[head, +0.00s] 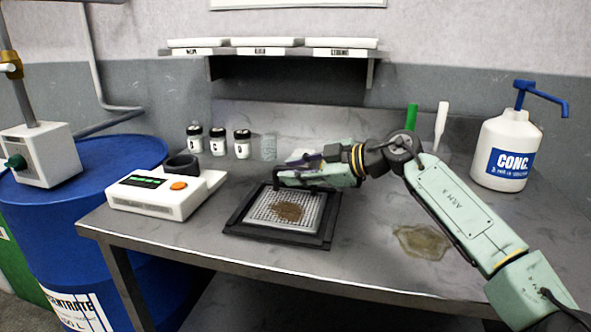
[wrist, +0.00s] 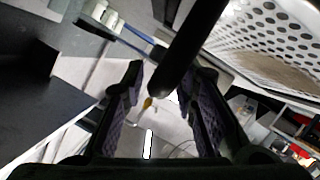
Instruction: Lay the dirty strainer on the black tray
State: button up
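The dirty strainer (head: 262,208) is a pale square perforated plate with a brown patch in its middle. In the head view it lies flat within the rim of the black tray (head: 272,236). My gripper (head: 279,184) is low over the strainer's back edge. In the wrist view the strainer (wrist: 262,40) fills the upper right, its holes and brown patch showing. The fingers (wrist: 162,108) stand apart there. A thick dark bar (wrist: 185,55) reaches down between them; I cannot tell whether it belongs to the strainer or touches a finger.
A white device with an orange button (head: 165,190) stands left of the tray. Several small jars (head: 217,141) stand behind. A brown puddle (head: 422,241) and a white CONC. pump bottle (head: 503,150) are at right. The bench front (head: 300,265) is clear.

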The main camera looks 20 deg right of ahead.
jog(key=shift+o, duration=0.2)
jog(key=b+v, duration=0.1)
jog(key=v, duration=1.1)
jog(key=shift+b, duration=0.35)
